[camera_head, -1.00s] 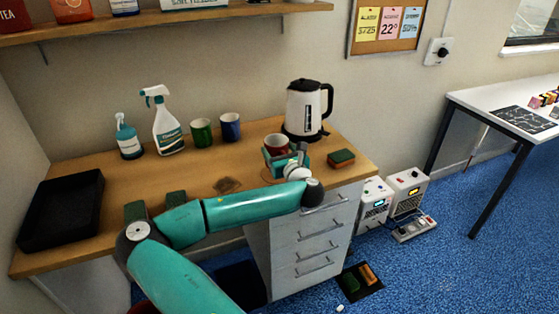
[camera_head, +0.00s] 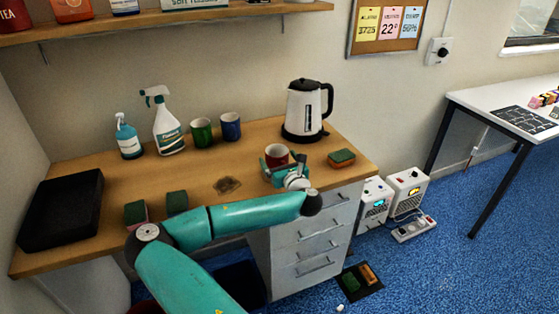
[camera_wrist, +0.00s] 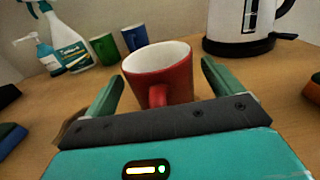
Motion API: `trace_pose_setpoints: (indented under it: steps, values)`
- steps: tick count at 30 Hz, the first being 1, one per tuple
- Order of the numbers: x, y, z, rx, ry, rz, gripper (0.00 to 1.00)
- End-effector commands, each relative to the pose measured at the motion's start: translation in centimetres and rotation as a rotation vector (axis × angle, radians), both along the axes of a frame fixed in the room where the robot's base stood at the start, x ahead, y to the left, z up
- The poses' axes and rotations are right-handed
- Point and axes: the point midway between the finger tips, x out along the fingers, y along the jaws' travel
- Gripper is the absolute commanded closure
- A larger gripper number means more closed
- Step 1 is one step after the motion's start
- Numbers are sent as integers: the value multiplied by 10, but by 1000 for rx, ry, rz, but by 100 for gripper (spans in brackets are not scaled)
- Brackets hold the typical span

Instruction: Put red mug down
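The red mug (camera_head: 277,153) with a white inside stands upright on the wooden counter (camera_head: 205,178), toward its right end, in front of the kettle. In the wrist view the mug (camera_wrist: 160,77) is between my green fingers, its handle toward my palm. My gripper (camera_wrist: 162,70) is open, with a visible gap between the mug and the finger on each side. In the head view my gripper (camera_head: 281,163) is low over the counter around the mug. The mug's base is partly hidden by my gripper.
A kettle (camera_head: 305,108) stands behind the mug and a sponge (camera_head: 341,158) lies to its right. A dark stain (camera_head: 227,185) and two sponges lie left, beside a black tray (camera_head: 62,208).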

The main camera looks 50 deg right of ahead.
Motion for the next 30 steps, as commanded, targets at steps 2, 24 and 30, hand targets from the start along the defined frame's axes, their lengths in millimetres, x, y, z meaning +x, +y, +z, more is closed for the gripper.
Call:
trace_pose_setpoints:
  steps: [2,24,30]
  values:
    - [0,0,0,0,0,0,8]
    - [-87,51,3,1,1,-4,8]
    - [-102,61,3,0,0,-1,8]
